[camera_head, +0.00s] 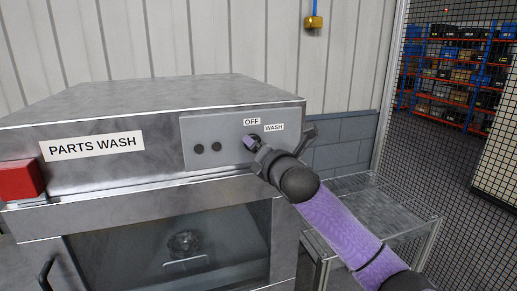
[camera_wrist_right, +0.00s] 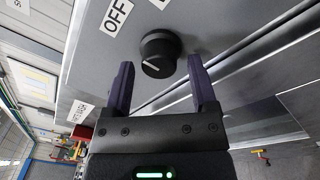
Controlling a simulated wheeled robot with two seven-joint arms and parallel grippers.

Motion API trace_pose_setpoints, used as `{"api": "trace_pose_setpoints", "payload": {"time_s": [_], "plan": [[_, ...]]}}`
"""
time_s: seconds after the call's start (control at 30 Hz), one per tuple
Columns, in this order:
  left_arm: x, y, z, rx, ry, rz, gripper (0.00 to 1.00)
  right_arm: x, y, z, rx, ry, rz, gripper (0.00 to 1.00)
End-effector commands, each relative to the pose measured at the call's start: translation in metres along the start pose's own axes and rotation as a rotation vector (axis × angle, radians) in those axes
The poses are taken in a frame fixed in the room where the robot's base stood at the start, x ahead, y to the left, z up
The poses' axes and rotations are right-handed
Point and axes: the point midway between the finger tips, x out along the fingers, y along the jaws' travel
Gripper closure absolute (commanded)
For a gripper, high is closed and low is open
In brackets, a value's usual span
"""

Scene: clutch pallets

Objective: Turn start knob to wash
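The start knob (camera_wrist_right: 160,53) is a round black knob with a white pointer line, on the grey control panel (camera_head: 195,128) of the parts washer. In the wrist view, my right gripper (camera_wrist_right: 163,75) is open, with one dark purple finger on each side of the knob and visible gaps between. In the head view, my right gripper (camera_head: 256,148) is at the panel and largely hides the knob. The OFF label (camera_head: 251,121) and WASH label (camera_head: 273,127) are just above it. The OFF label also shows in the wrist view (camera_wrist_right: 117,14). My left gripper is not in view.
The washer has a red box (camera_head: 14,180) at its left front corner and a glass door (camera_head: 150,250) with a dark handle (camera_head: 46,272) below. A metal side table (camera_head: 385,208) stands at right, with a mesh fence (camera_head: 440,150) beyond.

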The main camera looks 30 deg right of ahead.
Motion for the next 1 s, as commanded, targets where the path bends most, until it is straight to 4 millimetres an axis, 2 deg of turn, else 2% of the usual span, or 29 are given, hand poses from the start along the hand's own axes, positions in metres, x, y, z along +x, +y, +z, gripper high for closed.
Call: {"api": "trace_pose_setpoints", "payload": {"time_s": [0.03,0.3,0.33,0.67,1.0], "plan": [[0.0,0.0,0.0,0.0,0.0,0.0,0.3,0.0,0.0,0.0,0.0,0.0,0.0,0.39],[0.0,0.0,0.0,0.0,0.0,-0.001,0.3,0.0,0.0,0.0,0.0,0.0,0.0,0.96],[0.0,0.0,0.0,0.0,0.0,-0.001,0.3,0.0,0.0,0.0,0.0,0.0,0.0,1.0],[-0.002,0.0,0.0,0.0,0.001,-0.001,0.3,0.0,0.0,0.001,0.038,-0.003,0.002,1.0],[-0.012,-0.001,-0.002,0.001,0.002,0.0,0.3,0.0,0.001,0.0,0.276,-0.019,0.018,1.0]]}}
